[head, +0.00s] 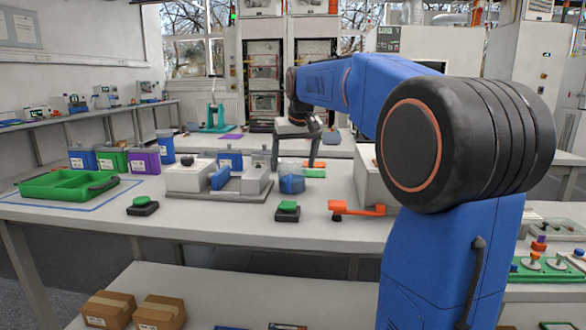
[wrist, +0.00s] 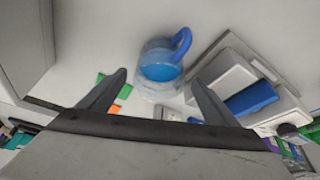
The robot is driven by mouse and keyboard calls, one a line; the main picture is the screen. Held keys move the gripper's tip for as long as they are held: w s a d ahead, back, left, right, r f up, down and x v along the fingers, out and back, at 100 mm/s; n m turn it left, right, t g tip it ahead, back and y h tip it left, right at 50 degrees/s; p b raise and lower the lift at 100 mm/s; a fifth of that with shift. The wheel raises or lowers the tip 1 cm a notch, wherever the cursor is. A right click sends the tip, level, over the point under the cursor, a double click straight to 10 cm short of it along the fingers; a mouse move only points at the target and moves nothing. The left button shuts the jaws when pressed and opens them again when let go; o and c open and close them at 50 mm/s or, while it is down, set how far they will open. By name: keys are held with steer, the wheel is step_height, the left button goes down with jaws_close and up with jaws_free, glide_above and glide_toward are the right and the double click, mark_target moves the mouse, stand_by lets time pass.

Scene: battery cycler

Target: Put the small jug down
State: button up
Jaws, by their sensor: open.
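The small jug is clear with blue liquid and a blue handle. In the head view the jug (head: 291,184) stands upright on the white bench, right of a grey-white fixture. In the wrist view the jug (wrist: 158,72) is seen from above, with its handle toward the upper right. My gripper (head: 293,167) is open, pointing down at the jug. In the wrist view its two dark fingers (wrist: 159,80) are spread on either side of the jug, with gaps visible between them and it. I cannot tell the exact height of the fingertips over the bench.
The grey-white fixture (head: 203,178) with a blue part is close left of the jug. A white box (head: 371,180) stands to the right. Black-and-green buttons (head: 288,211) and an orange tool (head: 356,208) lie in front. A green tray (head: 65,187) is far left.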

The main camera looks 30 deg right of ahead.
steer(key=v, duration=0.8)
steer(key=shift+r, duration=0.25)
steer(key=shift+s+a+r, duration=0.15)
steer(key=shift+s+r, duration=0.15)
steer(key=shift+r, duration=0.1)
steer(key=c, duration=0.5)
steer(key=s+a+r+n+g+h, duration=0.2)
steer(key=a+r+n, duration=0.2)
steer(key=a+n, duration=0.55)
steer(key=n, duration=0.4)
glide_toward(289, 176)
steer(key=x, duration=0.9)
steer(key=shift+w+d+f, duration=0.15)
steer(key=shift+f, duration=0.1)
